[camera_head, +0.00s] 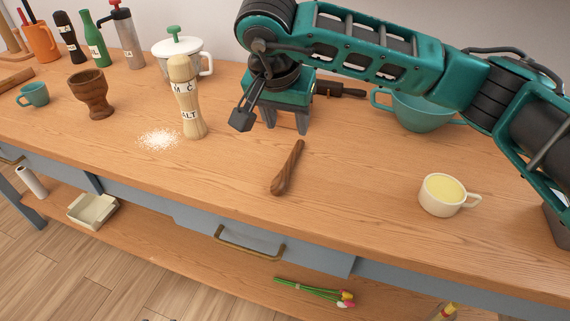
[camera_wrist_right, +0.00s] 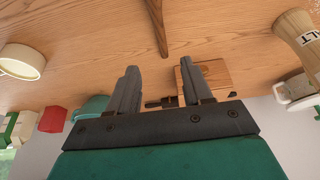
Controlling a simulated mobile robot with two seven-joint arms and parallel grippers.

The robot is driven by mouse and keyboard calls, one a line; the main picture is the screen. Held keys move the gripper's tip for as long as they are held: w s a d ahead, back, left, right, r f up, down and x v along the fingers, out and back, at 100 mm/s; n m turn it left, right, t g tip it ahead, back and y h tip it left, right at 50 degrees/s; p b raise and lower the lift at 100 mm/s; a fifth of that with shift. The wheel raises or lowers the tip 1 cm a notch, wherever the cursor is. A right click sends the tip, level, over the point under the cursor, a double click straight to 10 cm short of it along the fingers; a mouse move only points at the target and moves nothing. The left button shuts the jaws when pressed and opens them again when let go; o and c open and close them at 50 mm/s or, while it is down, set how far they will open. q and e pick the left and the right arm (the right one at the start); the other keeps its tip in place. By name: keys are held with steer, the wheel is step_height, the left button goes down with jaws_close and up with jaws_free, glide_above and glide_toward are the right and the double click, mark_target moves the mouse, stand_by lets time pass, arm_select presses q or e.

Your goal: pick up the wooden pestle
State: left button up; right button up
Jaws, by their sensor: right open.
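The wooden pestle (camera_head: 287,170) lies on the wooden counter, a dark brown stick with its thicker end toward the front edge. In the right wrist view it shows at the top (camera_wrist_right: 157,24), beyond the fingertips. My right gripper (camera_head: 286,127) is open and empty, pointing down above the counter just behind the pestle. Its two fingers are apart in the right wrist view (camera_wrist_right: 160,65), with nothing between them. My left gripper is not in view.
A salt mill (camera_head: 188,105) stands left of my gripper beside spilled salt (camera_head: 158,140). A brown goblet-like mortar (camera_head: 93,95) is farther left. A cream cup (camera_head: 442,193) stands right, a teal bowl (camera_head: 420,112) behind. The counter around the pestle is clear.

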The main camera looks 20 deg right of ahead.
glide_above(294, 153)
steer(key=s+a, duration=0.1)
steer(key=s, duration=0.2)
steer(key=f, duration=0.6)
steer(key=shift+w+a+f, duration=0.1)
steer(key=shift+w+a, duration=0.05)
steer(key=shift+a, duration=0.05)
steer(key=shift+w+x, duration=0.2)
steer(key=shift+x, duration=1.25)
steer(key=shift+w+x, duration=0.15)
steer(key=shift+x, duration=1.3)
jaws_close()
